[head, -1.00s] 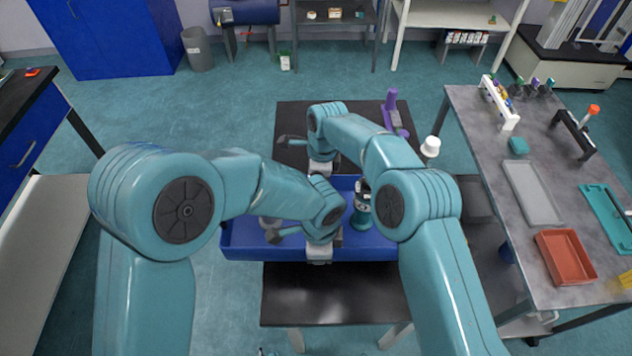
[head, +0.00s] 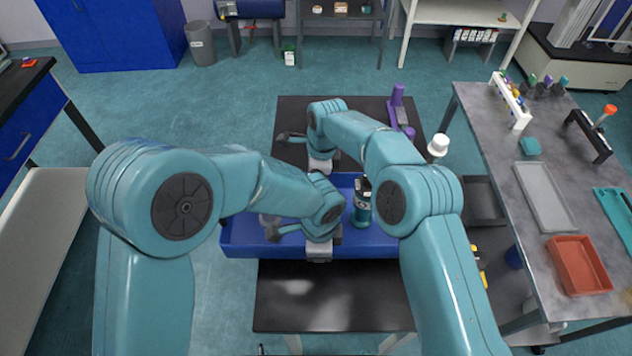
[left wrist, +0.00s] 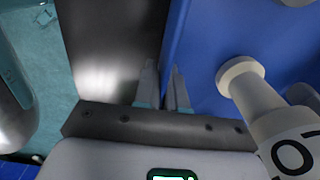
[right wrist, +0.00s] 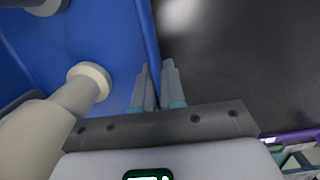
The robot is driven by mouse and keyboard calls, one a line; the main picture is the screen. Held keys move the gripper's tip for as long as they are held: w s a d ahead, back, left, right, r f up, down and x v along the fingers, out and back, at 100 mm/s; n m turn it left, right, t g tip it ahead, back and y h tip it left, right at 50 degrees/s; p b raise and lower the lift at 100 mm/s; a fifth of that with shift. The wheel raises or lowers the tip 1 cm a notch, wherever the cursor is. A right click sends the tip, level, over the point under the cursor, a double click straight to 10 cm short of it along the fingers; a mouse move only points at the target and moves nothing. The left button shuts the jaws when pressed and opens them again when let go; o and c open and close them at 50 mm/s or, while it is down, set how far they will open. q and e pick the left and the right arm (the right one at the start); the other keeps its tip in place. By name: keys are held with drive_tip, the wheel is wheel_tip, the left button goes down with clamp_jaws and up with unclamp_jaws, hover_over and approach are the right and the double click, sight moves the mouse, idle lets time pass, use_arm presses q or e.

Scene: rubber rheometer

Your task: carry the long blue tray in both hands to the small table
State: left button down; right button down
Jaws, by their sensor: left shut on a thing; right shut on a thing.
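The long blue tray (head: 375,245) is held level in front of me, crosswise over a black table top (head: 330,295). My left gripper (head: 319,252) is shut on its near wall; that wall also shows between the fingers in the left wrist view (left wrist: 165,95). My right gripper (head: 321,166) is shut on the far wall, as in the right wrist view (right wrist: 155,95). A dark teal bottle (head: 362,205) stands in the tray, and pale bottle-like things show in the wrist views (left wrist: 265,105). My arms hide much of the tray. I cannot tell whether its underside touches the table.
A purple stand (head: 398,108) is on the black top's far right, with a white-capped thing (head: 438,147) near its edge. A grey bench (head: 500,150) with racks and an orange tray (head: 578,265) stands right. A pale low bench (head: 40,240) stands left, with clear floor between.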

use_arm(q)
drive_tip(key=shift+f, duration=0.15)
